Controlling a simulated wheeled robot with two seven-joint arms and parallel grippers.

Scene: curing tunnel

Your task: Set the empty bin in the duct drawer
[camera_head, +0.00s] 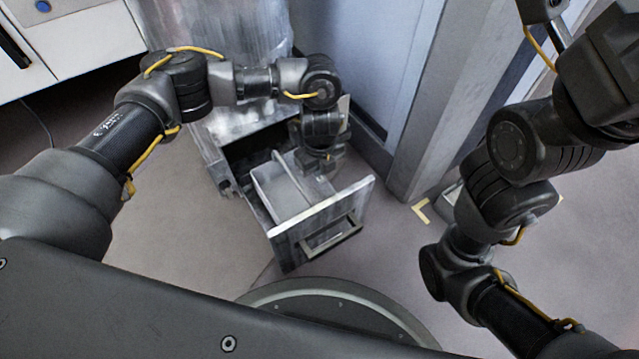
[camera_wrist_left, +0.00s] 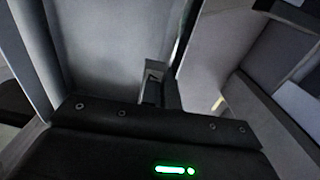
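The duct drawer (camera_head: 352,196) is pulled open, its front panel with a handle slot facing me. The empty light-grey bin (camera_head: 268,186) sits within the drawer's outline, slightly tilted in the picture; whether it rests on the drawer floor I cannot tell. My left gripper (camera_head: 318,166) is at the bin's right side, pointing down. In the left wrist view, its fingers (camera_wrist_left: 161,90) are close together at the edge of a grey wall that looks like the bin's (camera_wrist_left: 110,45), seemingly shut on it. My right arm is at the right; its fingers do not show.
A metal duct housing (camera_head: 235,35) stands behind the drawer. A grey pillar (camera_head: 440,90) rises close to its right. Yellow corner marks (camera_head: 421,211) lie on the floor, partly behind my right arm. A white cabinet (camera_head: 75,40) is at top left. Floor left of the drawer is clear.

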